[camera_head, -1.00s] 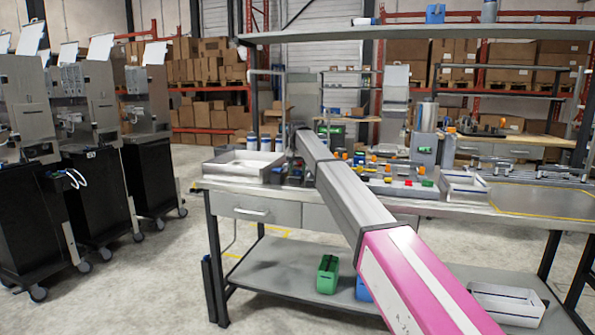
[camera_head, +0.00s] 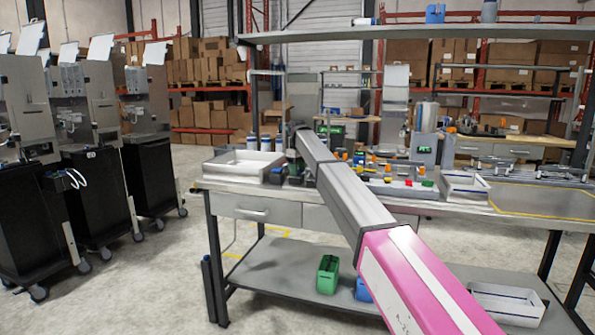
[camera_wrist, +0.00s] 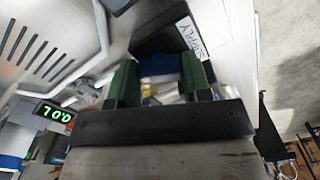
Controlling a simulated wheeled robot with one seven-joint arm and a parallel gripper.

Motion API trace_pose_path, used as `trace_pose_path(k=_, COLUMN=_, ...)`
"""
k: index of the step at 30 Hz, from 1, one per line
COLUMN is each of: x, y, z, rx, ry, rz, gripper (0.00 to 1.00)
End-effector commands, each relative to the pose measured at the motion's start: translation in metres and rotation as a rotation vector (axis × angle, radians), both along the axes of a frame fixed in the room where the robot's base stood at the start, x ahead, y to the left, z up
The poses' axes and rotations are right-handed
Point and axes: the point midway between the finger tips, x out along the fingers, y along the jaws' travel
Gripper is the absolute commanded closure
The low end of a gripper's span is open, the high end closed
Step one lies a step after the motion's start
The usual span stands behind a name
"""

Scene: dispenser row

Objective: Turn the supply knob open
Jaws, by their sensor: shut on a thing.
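In the wrist view a dark blue knob (camera_wrist: 158,66) sits between the two green fingers of my gripper (camera_wrist: 159,62). The fingers are shut on the knob's sides. A white label reading SUPPLY (camera_wrist: 188,38) is on the dark housing (camera_wrist: 165,32) just beyond it. The knob's exact angle is hard to read. In the head view my arm reaches to the back left of the workbench (camera_head: 262,208), and its end hides most of my gripper and the knob.
A green-digit display (camera_wrist: 54,114) is at the wrist view's left. In the head view a white tray (camera_head: 240,163) stands left of my arm's end, and small coloured parts (camera_head: 400,183) crowd the right. A shelf (camera_head: 420,34) spans above.

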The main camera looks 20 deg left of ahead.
Motion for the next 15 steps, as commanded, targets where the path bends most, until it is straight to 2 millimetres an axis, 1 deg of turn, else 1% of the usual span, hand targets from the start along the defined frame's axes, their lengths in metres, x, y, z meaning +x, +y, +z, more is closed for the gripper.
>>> trace_pose_path(k=6, x=0.0003, y=0.0004, z=0.001, rx=0.001, ry=0.0, rz=0.178, gripper=0.79)
trace_pose_path(k=15, x=0.0004, y=0.0005, z=0.0011, rx=0.001, ry=0.0, rz=0.346, gripper=0.79)
